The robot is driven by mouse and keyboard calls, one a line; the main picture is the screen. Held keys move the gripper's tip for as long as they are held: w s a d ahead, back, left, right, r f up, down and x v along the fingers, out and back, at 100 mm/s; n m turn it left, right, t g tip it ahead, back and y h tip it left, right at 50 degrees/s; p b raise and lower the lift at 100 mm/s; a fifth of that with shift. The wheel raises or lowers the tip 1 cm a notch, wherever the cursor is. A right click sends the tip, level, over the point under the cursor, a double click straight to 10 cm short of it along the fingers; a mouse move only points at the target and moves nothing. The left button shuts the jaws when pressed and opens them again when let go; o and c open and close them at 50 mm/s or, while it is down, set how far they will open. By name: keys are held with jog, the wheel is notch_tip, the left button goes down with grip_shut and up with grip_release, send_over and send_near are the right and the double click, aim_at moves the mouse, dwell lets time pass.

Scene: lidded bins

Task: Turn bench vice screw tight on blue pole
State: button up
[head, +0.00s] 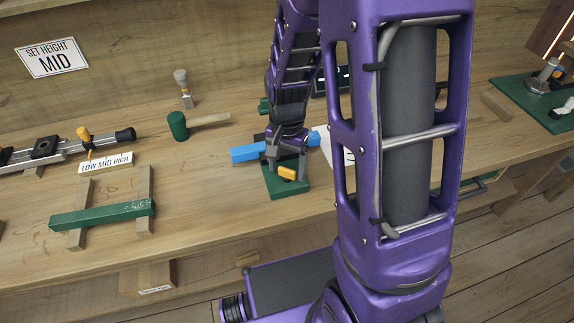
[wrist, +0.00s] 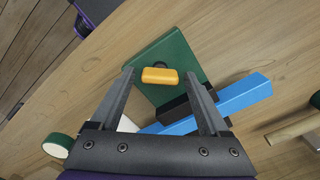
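The bench vice has a green base plate (head: 290,190), which also shows in the wrist view (wrist: 160,50). Its dark jaw block (wrist: 174,108) sits against the blue pole (wrist: 245,92); whether it presses on the pole I cannot tell. In the head view, the blue pole (head: 243,153) sticks out left of the vice and its middle is hidden behind my gripper. The orange screw handle (wrist: 160,75) lies between my fingertips, with a gap on each side. My gripper (wrist: 159,73) is open, pointing down over the vice; it also shows in the head view (head: 287,166).
A green-headed mallet (head: 178,126) lies on the wooden bench left of the vice. A green bar (head: 103,214) rests on two wooden blocks at the front left. A rail with an orange lever (head: 84,134) stands at far left. Another green plate (head: 530,98) is at far right.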

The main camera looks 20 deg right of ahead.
aim_at(287, 169)
jog(key=shift+o, duration=0.3)
notch_tip(287, 169, up, 17)
jog(key=p, duration=0.3)
jog(key=shift+r, duration=0.2)
dwell(0.3)
jog(key=shift+n, duration=0.3)
jog(key=c, duration=0.5)
jog(key=shift+n, duration=0.6)
jog(key=shift+c, duration=0.9)
notch_tip(287, 169, down, 18)
jog(key=n, duration=1.6)
jog(key=shift+r, duration=0.25)
